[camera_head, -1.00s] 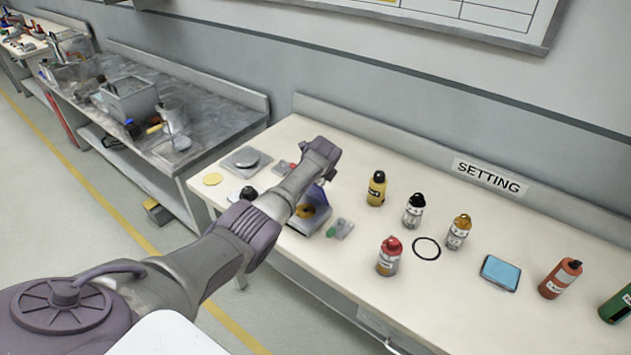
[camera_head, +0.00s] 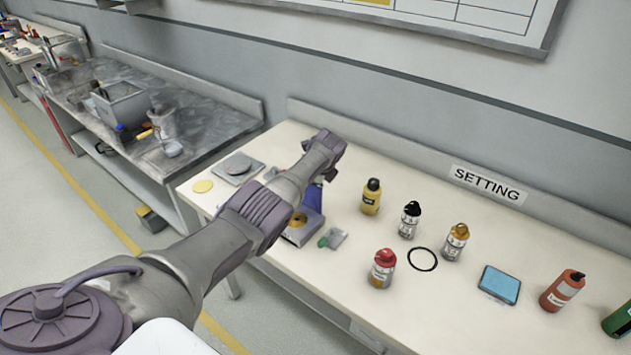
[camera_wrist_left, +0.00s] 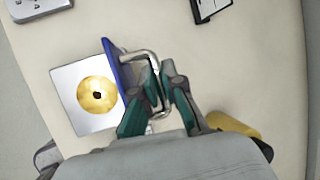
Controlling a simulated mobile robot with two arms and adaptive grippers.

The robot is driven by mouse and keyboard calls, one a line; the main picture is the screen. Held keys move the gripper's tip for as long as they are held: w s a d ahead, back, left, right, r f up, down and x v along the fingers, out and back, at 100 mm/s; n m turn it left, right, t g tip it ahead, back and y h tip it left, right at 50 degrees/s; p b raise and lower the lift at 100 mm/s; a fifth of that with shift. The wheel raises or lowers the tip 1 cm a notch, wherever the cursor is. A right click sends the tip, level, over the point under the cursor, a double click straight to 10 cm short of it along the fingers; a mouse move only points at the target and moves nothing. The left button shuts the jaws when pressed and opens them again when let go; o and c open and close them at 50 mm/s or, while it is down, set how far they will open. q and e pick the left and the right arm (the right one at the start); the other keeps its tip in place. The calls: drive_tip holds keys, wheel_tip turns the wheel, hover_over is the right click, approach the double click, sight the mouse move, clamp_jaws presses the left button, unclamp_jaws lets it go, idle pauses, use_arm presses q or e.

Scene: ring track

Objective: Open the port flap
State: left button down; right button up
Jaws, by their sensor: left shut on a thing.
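The port unit is a pale square plate (camera_wrist_left: 76,92) with a gold ring (camera_wrist_left: 98,94) around a dark hole. Its blue flap (camera_wrist_left: 118,72) stands up along one edge, seen nearly edge-on, and the gold ring is uncovered. A bent metal handle (camera_wrist_left: 141,54) sticks out from the flap. My left gripper (camera_wrist_left: 160,78) is shut on this handle in the left wrist view. In the head view the plate (camera_head: 296,235) and blue flap (camera_head: 313,197) show beside my left arm, which hides the gripper's fingers. My right gripper is out of view.
A yellow bottle (camera_head: 371,198) stands close right of my arm.

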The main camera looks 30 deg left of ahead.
use_arm(q)
drive_tip(key=shift+w+d, duration=0.25)
idle(0.3)
drive_tip(key=c, duration=1.5)
unclamp_jaws()
drive_tip(key=shift+f, duration=0.25)
drive_tip(key=shift+d+f, duration=0.1)
drive_tip(key=v, duration=1.2)
drive_tip(key=shift+a+r, duration=0.2)
drive_tip(key=shift+r, duration=0.2)
